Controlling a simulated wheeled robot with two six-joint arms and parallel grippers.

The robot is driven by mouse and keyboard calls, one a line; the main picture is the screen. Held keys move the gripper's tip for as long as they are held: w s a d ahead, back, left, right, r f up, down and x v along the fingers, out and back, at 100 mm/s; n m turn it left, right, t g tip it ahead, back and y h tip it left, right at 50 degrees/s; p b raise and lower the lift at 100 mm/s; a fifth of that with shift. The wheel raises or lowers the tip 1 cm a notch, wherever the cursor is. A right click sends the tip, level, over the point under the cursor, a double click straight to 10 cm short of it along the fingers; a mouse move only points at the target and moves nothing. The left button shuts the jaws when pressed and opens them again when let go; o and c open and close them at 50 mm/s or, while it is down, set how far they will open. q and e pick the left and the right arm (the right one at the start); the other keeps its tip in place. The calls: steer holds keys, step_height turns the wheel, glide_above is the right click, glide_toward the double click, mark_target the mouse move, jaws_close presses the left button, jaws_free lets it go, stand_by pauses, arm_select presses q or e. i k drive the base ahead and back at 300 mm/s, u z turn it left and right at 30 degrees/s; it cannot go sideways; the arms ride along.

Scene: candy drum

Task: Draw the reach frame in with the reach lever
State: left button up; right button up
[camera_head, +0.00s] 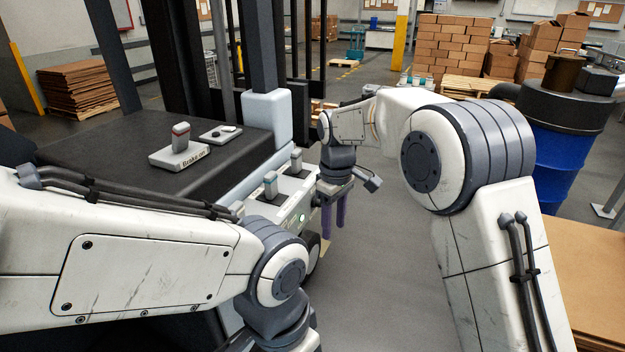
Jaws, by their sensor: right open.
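A white lever panel (291,187) on the truck's right side carries two grey levers, a nearer one (271,184) and a farther one (296,159). I cannot read which of them is the reach lever. The dark mast uprights (262,45) stand behind; I cannot tell which part is the reach frame. My right gripper (334,215) is open and empty, its purple fingers pointing down just right of the panel, apart from both levers. My left arm crosses in front at the lower left; its wrist shows, but its fingers are out of the picture.
A box labelled "Brake on" (181,158) with a red-topped grey lever sits on the truck's black top (110,145), beside a small plate (220,134). A blue drum (560,150) stands right. Cardboard boxes (448,45) stand behind. Grey floor (385,260) is clear between my arms.

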mark_target(271, 181)
steer(key=i, duration=1)
steer(key=u, duration=0.55)
